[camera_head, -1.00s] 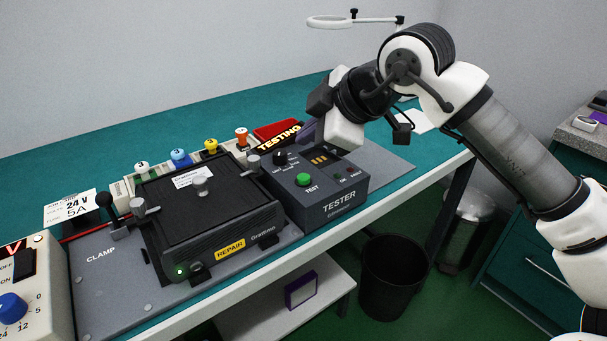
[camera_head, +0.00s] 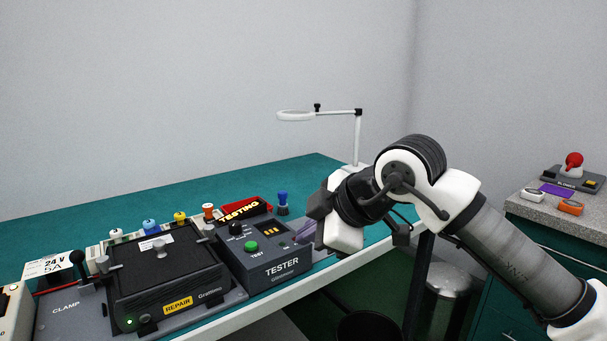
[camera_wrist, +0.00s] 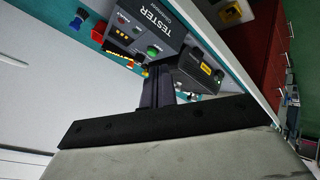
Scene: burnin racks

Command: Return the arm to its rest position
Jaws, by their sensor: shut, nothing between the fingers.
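My arm is bent over the right end of the green bench in the head view, with the white and black wrist above the bench's front edge. My gripper (camera_wrist: 158,78) shows in the wrist view as two dark fingers close together, shut and empty. In that view it points toward the tester (camera_wrist: 145,28) and the repair unit (camera_wrist: 190,65), apparently without holding either. In the head view the fingertips are hard to make out. The tester (camera_head: 264,262) stands left of my wrist.
A magnifier lamp (camera_head: 357,140) stands behind my arm. A blue brush (camera_head: 283,204) stands behind the tester. The black unit labelled REPAIR (camera_head: 165,275) sits on the clamp plate at left. A grey side counter (camera_head: 530,205) and metal bin (camera_head: 447,300) are at right.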

